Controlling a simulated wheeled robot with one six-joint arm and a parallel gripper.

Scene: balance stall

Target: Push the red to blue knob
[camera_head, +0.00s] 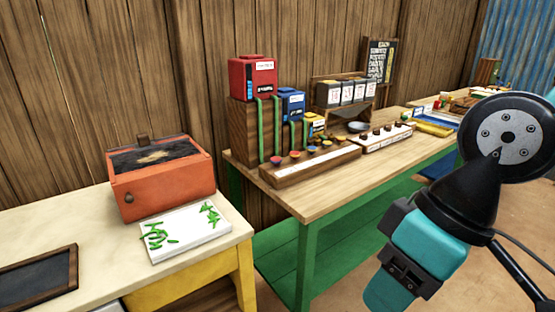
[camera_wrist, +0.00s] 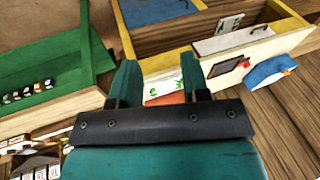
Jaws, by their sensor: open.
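A red box (camera_head: 252,78), a blue box (camera_head: 291,104) and a smaller yellow box (camera_head: 315,124) stand in steps on the wooden table, with green strips running down beside them. In front, a low wooden block (camera_head: 312,168) carries a row of small coloured knobs, with a red knob (camera_head: 276,160) at its left end. Which knob is the red to blue one is too small to tell. My gripper (camera_wrist: 164,78) is open and empty in the wrist view, its teal fingers apart. In the head view my arm is at the right, apart from the knobs.
An orange box (camera_head: 165,178) and a white board (camera_head: 188,234) with green pieces lie on the left table. A dark-framed slate (camera_head: 38,277) is nearby. More boxes and a tray (camera_head: 386,138) stand farther along the green table. Open floor lies right of it.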

